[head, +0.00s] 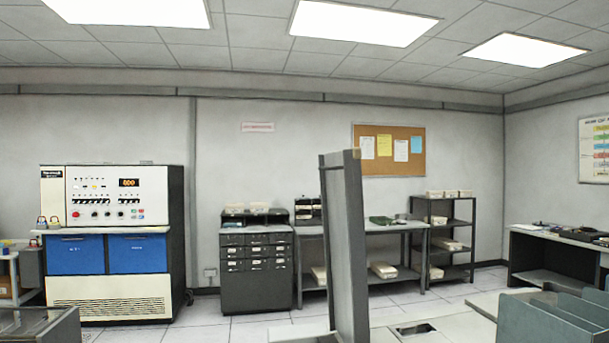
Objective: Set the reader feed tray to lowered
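No part in view can be surely told as the reader feed tray. A tall dark grey panel (345,245) stands upright in the near middle, seen almost edge-on; its foot is cut off by the lower picture edge. I cannot tell whether it is the tray. A white and blue machine (108,245) with a control panel (110,195), a red button and a lit orange display stands at the left against the back wall. My gripper is not in view.
A grey drawer cabinet (255,270), a workbench (378,228) and a shelf rack (445,235) line the back wall. A dark desk (555,255) stands at right. Grey-blue divided bins (545,322) and a glass-topped unit (40,325) fill the near corners. Tiled floor (235,325) shows between.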

